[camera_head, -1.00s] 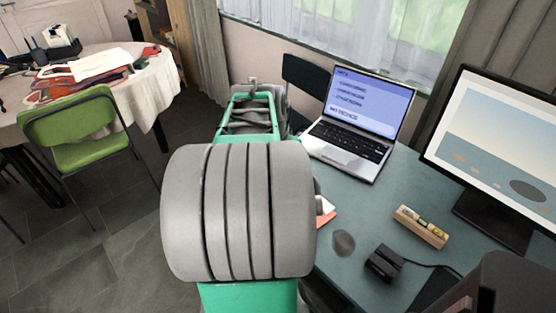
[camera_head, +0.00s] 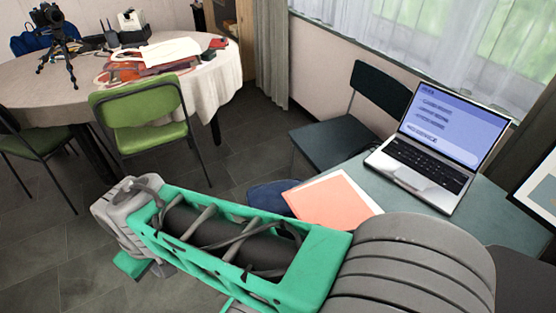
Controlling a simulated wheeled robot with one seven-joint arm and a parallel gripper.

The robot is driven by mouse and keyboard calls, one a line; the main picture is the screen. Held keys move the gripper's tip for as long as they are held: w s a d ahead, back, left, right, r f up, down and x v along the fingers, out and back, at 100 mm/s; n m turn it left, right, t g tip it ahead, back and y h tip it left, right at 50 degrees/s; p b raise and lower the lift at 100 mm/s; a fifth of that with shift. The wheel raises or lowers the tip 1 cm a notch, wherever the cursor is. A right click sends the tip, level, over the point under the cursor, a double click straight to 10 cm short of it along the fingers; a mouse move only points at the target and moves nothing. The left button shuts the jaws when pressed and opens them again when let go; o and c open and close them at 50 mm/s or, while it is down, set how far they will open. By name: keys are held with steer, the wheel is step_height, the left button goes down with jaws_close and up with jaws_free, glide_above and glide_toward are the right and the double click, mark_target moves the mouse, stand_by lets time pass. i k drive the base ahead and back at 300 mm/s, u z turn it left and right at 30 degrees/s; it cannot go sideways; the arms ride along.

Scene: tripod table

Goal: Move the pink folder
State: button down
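My arm crosses the lower part of the view, reaching left over the floor from the bottom right. The fingers of my gripper are not visible, so I cannot see what they hold.
An open laptop (camera_head: 419,168) stands on the desk right of the folder, with a monitor (camera_head: 541,193) at the right edge. A dark chair (camera_head: 338,139) stands behind the desk.

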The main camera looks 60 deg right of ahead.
mark_target(334, 200)
steer(key=z, duration=0.45)
steer(key=i, duration=0.9)
steer(key=z, duration=0.8)
